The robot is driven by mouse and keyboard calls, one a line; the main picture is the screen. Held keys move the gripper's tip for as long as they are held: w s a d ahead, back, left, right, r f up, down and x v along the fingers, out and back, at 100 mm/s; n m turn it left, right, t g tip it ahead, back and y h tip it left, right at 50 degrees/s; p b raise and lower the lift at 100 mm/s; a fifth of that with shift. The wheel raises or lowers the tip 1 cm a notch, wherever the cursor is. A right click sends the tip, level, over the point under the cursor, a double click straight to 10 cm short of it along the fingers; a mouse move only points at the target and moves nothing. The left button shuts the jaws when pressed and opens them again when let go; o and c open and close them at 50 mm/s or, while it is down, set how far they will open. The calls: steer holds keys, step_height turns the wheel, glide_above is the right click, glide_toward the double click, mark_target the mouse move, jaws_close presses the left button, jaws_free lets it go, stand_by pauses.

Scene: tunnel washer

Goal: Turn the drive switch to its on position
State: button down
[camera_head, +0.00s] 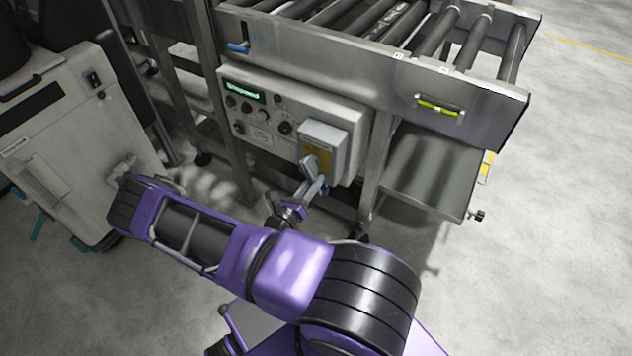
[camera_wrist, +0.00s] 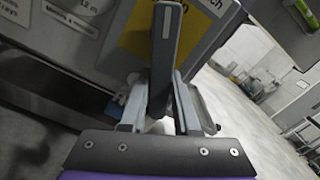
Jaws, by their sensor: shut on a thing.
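The drive switch is a grey box (camera_head: 325,138) with a yellow label, at the right end of the control panel. Its dark grey handle (camera_head: 308,163) stands out from the box front. In the wrist view the handle (camera_wrist: 166,40) runs upward across the yellow label (camera_wrist: 140,38) and has a pale mark near its top end. My gripper (camera_head: 314,188) is at the handle's lower end. In the wrist view my gripper (camera_wrist: 160,98) has one finger on each side of the handle, shut on it. Any on or off marking is hidden or unreadable.
The control panel (camera_head: 268,112) carries several knobs and a lit green display (camera_head: 245,91). A roller conveyor (camera_head: 400,55) runs above it. A steel frame leg (camera_head: 375,170) stands just right of the panel. A white cabinet (camera_head: 75,150) is at the left. Open floor (camera_head: 560,200) lies right.

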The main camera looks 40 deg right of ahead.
steer(key=m, duration=0.1)
steer(key=w+m, duration=0.1)
steer(key=m, duration=0.1)
steer(key=w+a+m, duration=0.1)
steer(key=m, duration=0.1)
steer(key=shift+f, duration=0.25)
stand_by(0.5)
steer(key=c, duration=0.6)
jaws_free()
steer(key=shift+c, duration=0.2)
steer(key=p+v, duration=0.1)
steer(key=v, duration=1.6)
steer(key=shift+a, duration=0.15)
